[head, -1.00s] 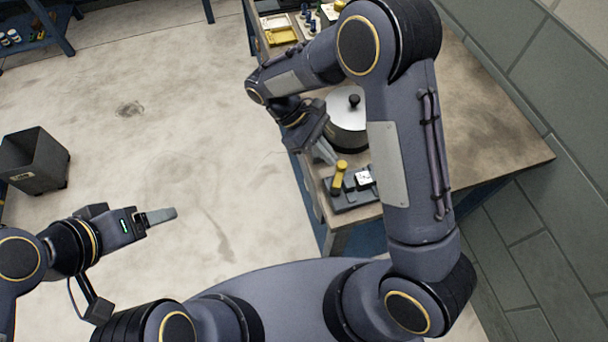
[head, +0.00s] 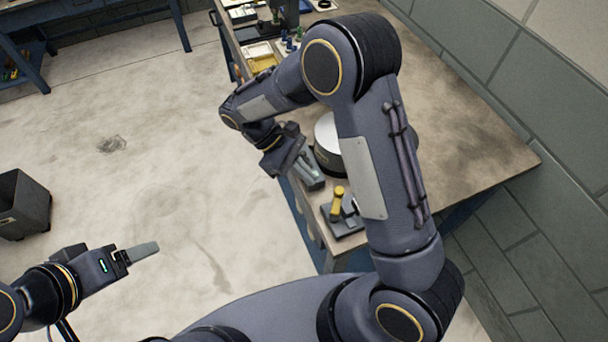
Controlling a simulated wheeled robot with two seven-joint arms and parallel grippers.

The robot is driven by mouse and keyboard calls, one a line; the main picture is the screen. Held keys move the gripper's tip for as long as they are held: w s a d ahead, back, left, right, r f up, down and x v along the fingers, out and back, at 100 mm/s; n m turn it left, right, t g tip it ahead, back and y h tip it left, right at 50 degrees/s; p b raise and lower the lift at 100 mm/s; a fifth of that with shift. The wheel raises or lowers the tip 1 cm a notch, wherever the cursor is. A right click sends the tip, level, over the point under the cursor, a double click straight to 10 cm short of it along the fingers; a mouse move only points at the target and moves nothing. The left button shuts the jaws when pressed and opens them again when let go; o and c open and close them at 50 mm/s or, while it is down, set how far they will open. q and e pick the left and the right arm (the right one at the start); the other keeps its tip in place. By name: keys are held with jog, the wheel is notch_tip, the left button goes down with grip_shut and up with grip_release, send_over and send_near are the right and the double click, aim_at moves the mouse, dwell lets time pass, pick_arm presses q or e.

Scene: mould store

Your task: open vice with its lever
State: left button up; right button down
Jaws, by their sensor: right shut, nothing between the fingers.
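The vice (head: 346,228) is a small dark grey block at the near left corner of the workbench. Its yellow lever (head: 337,201) stands up from it, slightly tilted. My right arm hides the vice's right part. My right gripper (head: 318,184) is shut and empty, just up and left of the lever's top, with a small gap seeming to show between them. My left gripper (head: 150,250) is over the floor at the lower left, far from the bench. It is seen side-on, so its finger gap does not show.
A round pot with a pale lid (head: 327,135) stands on the workbench (head: 475,150) behind the vice, partly hidden by my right arm. Yellow trays (head: 262,58) and small items lie at the bench's far end. A dark bin (head: 22,205) stands on open floor at left.

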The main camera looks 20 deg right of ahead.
pick_arm(q)
jog(key=shift+s+f+b, duration=0.1)
jog(key=shift+f+b, duration=0.6)
jog(key=shift+f, duration=0.1)
pick_arm(e)
jog(key=v, duration=0.9)
jog(key=shift+a+r, duration=0.25)
jog(key=shift+r, duration=0.05)
